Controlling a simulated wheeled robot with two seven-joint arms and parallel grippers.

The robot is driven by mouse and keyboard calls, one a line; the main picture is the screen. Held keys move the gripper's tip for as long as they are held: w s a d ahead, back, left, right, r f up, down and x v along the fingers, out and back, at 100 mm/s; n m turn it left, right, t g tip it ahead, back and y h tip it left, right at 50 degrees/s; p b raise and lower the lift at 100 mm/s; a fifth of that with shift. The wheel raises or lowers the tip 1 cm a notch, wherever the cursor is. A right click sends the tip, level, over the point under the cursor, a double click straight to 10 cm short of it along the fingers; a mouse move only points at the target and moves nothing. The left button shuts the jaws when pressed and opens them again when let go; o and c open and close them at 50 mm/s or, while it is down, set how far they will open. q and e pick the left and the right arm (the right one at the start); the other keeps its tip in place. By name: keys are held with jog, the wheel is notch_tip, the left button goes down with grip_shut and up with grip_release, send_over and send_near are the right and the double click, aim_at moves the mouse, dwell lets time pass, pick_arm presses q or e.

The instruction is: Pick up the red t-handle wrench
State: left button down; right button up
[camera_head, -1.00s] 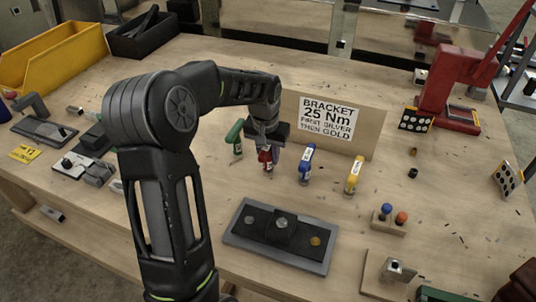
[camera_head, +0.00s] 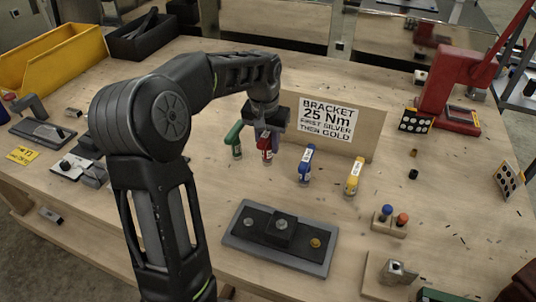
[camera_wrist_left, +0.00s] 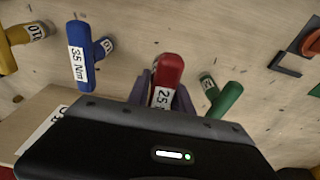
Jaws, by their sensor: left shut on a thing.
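The red t-handle wrench (camera_head: 267,147) is upright between the green and blue ones, in front of the sign. My left gripper (camera_head: 266,131) is over it from above, shut on its handle. In the left wrist view the red handle (camera_wrist_left: 167,82), with a partly hidden "25" label, sits between the fingers (camera_wrist_left: 163,99). I cannot tell clearly whether its lower end touches the table. The green wrench (camera_head: 233,141), the blue wrench (camera_head: 305,165) and the yellow wrench (camera_head: 354,176) stand nearby. My right gripper is out of view.
The sign (camera_head: 328,117) reads "BRACKET 25 Nm, first silver then gold". A grey plate (camera_head: 245,247) with a black bracket and silver and gold bolts lies in front. A red stand (camera_head: 443,90) is at right; yellow (camera_head: 60,58) and black (camera_head: 145,48) bins are back left.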

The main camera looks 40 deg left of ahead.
pick_arm(q)
notch_tip(320, 180, up, 5)
jog(key=shift+r, duration=0.1)
jog(key=shift+s, duration=0.1)
dwell(1.4)
